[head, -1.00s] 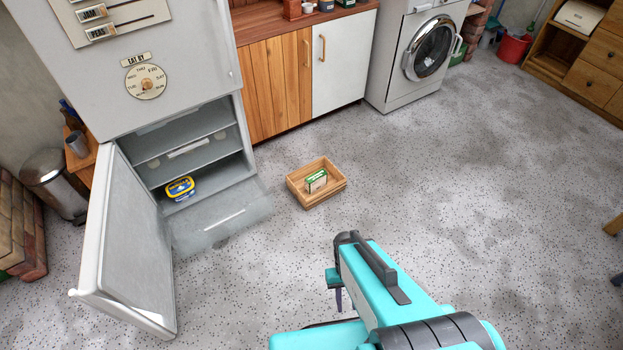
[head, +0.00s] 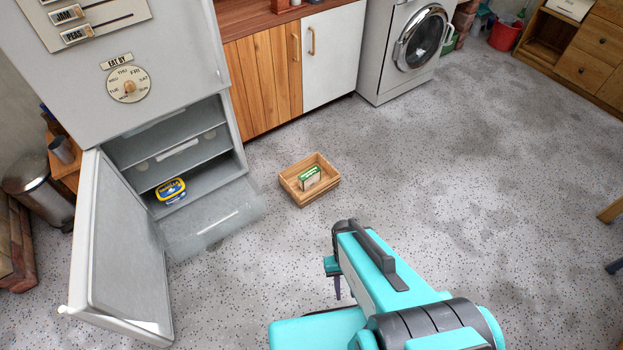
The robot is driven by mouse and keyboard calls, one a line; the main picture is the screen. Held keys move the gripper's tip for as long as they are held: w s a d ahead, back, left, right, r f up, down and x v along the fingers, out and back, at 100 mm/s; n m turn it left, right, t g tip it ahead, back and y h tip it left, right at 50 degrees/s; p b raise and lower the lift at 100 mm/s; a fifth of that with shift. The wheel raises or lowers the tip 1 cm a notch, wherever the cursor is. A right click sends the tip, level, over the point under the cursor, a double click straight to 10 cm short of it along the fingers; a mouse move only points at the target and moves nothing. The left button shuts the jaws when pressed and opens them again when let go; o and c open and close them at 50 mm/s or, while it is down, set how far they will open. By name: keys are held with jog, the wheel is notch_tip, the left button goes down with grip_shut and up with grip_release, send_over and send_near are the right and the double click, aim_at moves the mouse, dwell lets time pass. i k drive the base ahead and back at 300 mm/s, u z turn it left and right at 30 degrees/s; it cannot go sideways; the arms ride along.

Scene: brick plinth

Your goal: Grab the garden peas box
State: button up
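A small green and white box (head: 309,177), which looks like the garden peas box, sits in a shallow wooden crate (head: 297,200) on the floor. Its lettering is too small to read. My gripper (head: 338,285) is at the end of my teal arm, in front of the crate and to its lower right in the picture, apart from it. Only a dark finger part shows below the arm end, so whether it is open or shut is hidden.
The open fridge (head: 175,85) stands at left, its lower door (head: 125,240) swung out over the floor. A blue and yellow tub (head: 170,191) is inside. Wooden cabinets (head: 265,80) and a washing machine (head: 405,50) line the back. The floor (head: 450,170) at right is clear.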

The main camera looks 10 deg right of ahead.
aim_at(310, 177)
jog(key=u, duration=0.9)
jog(key=k, duration=0.15)
jog(key=z, duration=2.7)
jog(key=i, duration=2.5)
